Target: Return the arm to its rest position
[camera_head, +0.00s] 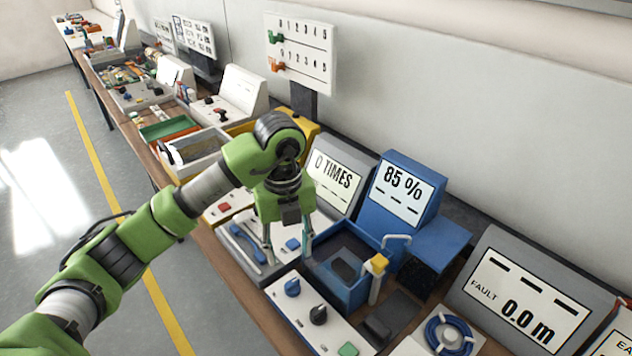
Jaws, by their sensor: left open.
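My left arm comes in from the lower left, green and grey, and reaches over the workbench. Its gripper (287,243) points down, open, with its two fingers apart above the bench devices. The fingers are near a white panel with a blue button (292,244) and the left side of a blue open-topped box (350,292). I see nothing between the fingers. Whether the fingertips touch anything cannot be told. My right gripper is not in view.
A knob panel (317,320) lies in front. A "0.0 m" display (522,306) stands at right. The floor at left (60,240) is clear.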

